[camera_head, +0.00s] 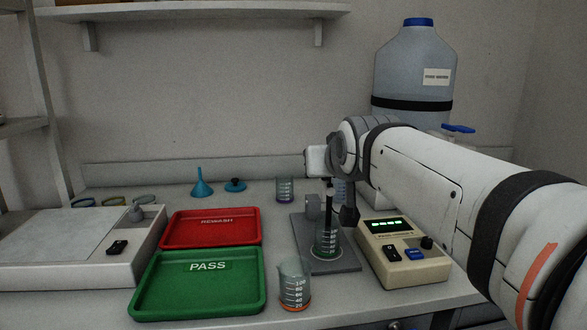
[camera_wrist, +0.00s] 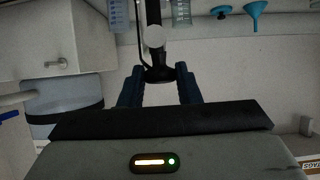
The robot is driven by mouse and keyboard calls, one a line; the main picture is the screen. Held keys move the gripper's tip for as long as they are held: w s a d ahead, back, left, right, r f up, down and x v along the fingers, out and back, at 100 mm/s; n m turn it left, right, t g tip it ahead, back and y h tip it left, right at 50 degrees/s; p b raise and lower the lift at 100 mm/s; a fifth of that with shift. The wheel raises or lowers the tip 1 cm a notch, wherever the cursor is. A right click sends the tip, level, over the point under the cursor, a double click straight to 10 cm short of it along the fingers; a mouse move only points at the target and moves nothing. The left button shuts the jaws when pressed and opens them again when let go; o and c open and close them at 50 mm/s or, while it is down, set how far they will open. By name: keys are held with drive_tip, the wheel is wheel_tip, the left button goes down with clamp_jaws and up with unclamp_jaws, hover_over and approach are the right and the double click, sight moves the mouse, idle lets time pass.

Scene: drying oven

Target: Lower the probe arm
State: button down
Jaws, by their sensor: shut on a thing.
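The probe arm shows in the wrist view as a dark piece (camera_wrist: 158,74) with a round grey knob (camera_wrist: 154,38) beside it. My gripper (camera_wrist: 158,92) has its blue-black fingers on both sides of this piece and is shut on it. In the head view, a slim black rod (camera_head: 329,192) stands upright above a beaker with a green band (camera_head: 327,243) on a grey base plate (camera_head: 347,264). My wrist hides much of the probe arm there, and I cannot tell how deep its tip is.
A beige meter (camera_head: 405,262) with a lit green display stands right of the plate. A beaker with an orange base (camera_head: 294,288) stands in front. Green PASS (camera_head: 200,308) and red REWASH (camera_head: 212,240) trays lie left. A large bottle (camera_head: 412,75) stands behind my arm.

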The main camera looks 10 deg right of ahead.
drive_tip(key=shift+f, duration=0.45)
drive_tip(key=c, duration=1.4)
unclamp_jaws()
drive_tip(key=shift+s, duration=0.15)
drive_tip(key=o, duration=0.3)
drive_tip(key=shift+r, duration=0.2)
drive_tip(key=shift+o, duration=0.2)
wheel_tip(320, 180, up, 10)
drive_tip(key=p, duration=0.3)
drive_tip(key=shift+p, duration=0.3)
